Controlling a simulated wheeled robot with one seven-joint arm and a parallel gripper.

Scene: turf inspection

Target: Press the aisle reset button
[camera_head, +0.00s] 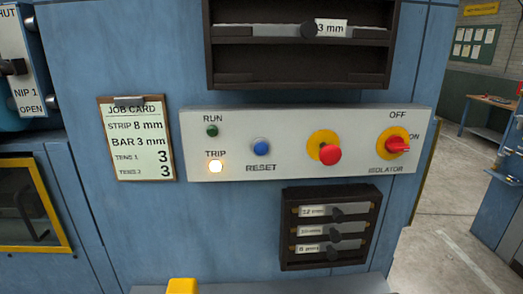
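A blue round button (262,147) labelled RESET sits on a light grey control panel (290,172) on the blue machine front. No label with the word aisle shows. To its left, the TRIP lamp (216,166) is lit and the green RUN lamp (212,131) looks dark. To its right are a red mushroom button (330,154) on a yellow disc and a red ISOLATOR switch (399,145) between OFF and ON marks. My gripper is not in view, and nothing covers the panel.
A job card (138,140) hangs left of the panel. A dark rack (300,58) is above and a small labelled rack (287,228) below. A yellow object (182,286) is cut off at the bottom. Open floor (450,235) lies at right, with a bench (490,102) behind.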

